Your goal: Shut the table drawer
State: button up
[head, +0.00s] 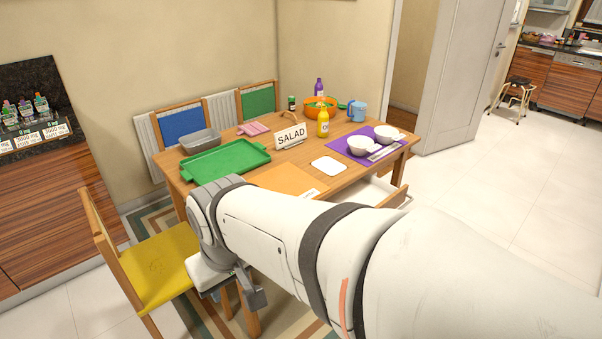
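The wooden table (228,207) stands in the middle of the head view. Its drawer (393,198) is pulled out on the near right side, below the tabletop. The drawer's pale inside and part of its wooden front show; my arm hides the rest. My gripper (243,298) hangs low at the table's near left, beside the yellow chair seat and well to the left of the drawer. It is apart from the drawer. The view does not show clearly how far apart its fingers are.
A yellow chair (160,268) stands close to my gripper at the left. On the table are a green tray (225,160), a salad sign (291,136), a purple mat (348,143) with bowls, and bottles. The tiled floor (500,215) at right is clear.

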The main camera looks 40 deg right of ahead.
aim_at(371, 190)
jog(key=z, duration=1.85)
jog(key=i, duration=1)
jog(key=u, duration=0.65)
jog(key=k, duration=0.9)
jog(key=z, duration=0.45)
jog(key=i, duration=0.85)
